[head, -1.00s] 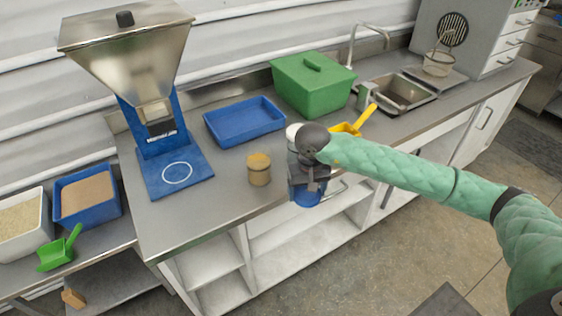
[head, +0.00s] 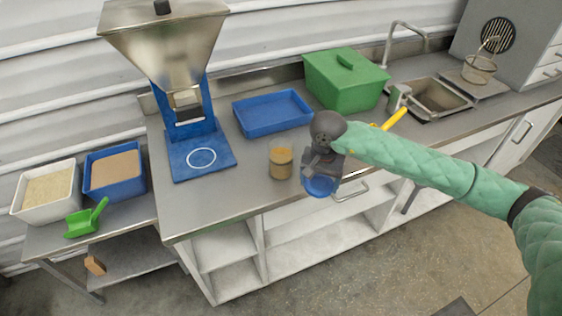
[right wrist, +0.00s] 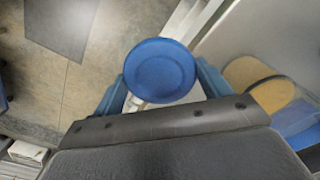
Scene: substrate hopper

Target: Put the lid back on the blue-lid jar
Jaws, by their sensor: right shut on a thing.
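The jar (head: 281,164) is a clear, open-topped jar with tan contents. It stands upright on the steel counter near its front edge. My right gripper (head: 318,177) is shut on the round blue lid (head: 320,187), just right of the jar in the head view. The lid is tilted, with its round face showing, and is apart from the jar. In the right wrist view the lid (right wrist: 160,70) sits between the blue fingers, and the jar's tan contents (right wrist: 260,85) show at the right. My left gripper is not in view.
A hopper on a blue base (head: 205,160) stands left of the jar. A blue tray (head: 272,112) and a green lidded bin (head: 347,82) are behind it. A yellow-handled tool (head: 394,119) lies near the sink (head: 440,97), partly behind my arm. Counter left of the jar is clear.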

